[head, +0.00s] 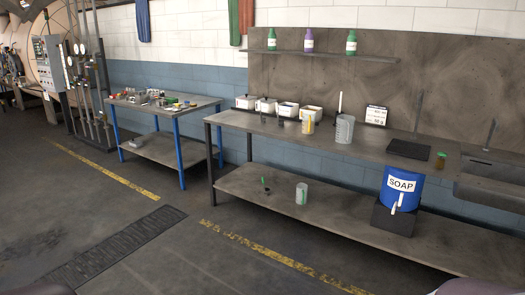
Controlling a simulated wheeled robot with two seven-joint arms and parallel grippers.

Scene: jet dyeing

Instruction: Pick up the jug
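A grey, jug-like vessel (345,129) stands upright on the workbench top (412,147), right of the middle of the head view. A smaller pale grey-green container (301,194) stands upright on the bench's lower shelf (262,203). I cannot tell for sure which of the two is the jug; the upper one is larger. Neither of my grippers shows in the head view. Nothing touches either vessel.
A blue SOAP drum (400,189) with a tap sits on a dark block on the lower shelf. White bins (288,109), a yellow bottle (308,125) and a scale display (376,115) stand near the upper vessel. A sink (490,184) is at right. The floor in front is clear.

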